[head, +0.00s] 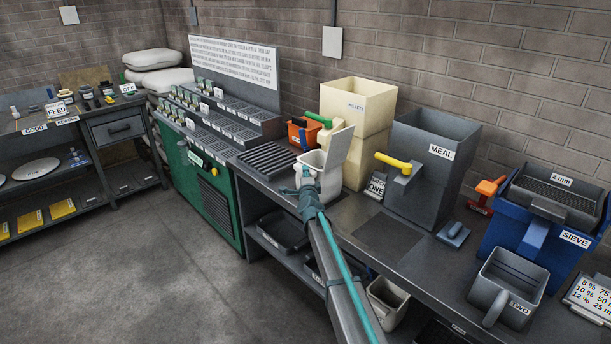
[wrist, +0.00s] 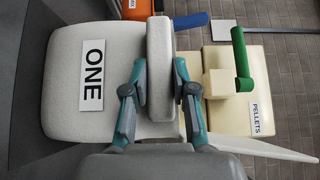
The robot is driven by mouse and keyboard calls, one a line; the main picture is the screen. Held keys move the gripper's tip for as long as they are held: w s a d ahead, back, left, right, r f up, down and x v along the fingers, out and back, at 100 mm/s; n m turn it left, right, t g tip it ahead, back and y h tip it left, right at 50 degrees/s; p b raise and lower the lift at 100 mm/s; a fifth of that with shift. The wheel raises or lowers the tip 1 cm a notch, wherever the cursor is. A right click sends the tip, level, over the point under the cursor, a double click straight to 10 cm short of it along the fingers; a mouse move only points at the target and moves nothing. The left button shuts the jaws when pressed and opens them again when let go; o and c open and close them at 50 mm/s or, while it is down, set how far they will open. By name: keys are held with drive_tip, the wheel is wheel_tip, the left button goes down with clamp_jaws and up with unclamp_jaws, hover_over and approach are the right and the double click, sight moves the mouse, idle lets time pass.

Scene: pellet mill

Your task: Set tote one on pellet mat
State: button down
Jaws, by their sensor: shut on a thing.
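Tote one (head: 326,180) is a pale grey-white tote in front of the cream PELLETS bin (head: 371,106). Its ONE label and handle (wrist: 160,60) fill much of the wrist view. My gripper (wrist: 160,85) is shut on the handle, one finger on each side. In the head view my gripper (head: 305,178) is at the tote's near side. I cannot tell whether the tote touches the bench. A dark mat (head: 388,238) lies bare in front of the grey MEAL bin (head: 423,170).
The pellet bin's green handle (wrist: 240,55) is close to the tote. An orange container (head: 302,134) stands behind it. A ONE card (head: 376,187) stands right of the tote, below a yellow handle (head: 392,161). Tote TWO (head: 509,285) and the blue SIEVE (head: 535,240) are farther right.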

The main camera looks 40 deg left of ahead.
unclamp_jaws()
idle(0.7)
drive_tip(key=shift+s+d, duration=0.1)
drive_tip(key=shift+s, duration=0.05)
idle(0.4)
drive_tip(key=v, duration=0.8)
drive_tip(key=shift+s+d, duration=0.25)
drive_tip(key=shift+d, duration=0.05)
idle(0.7)
idle(0.4)
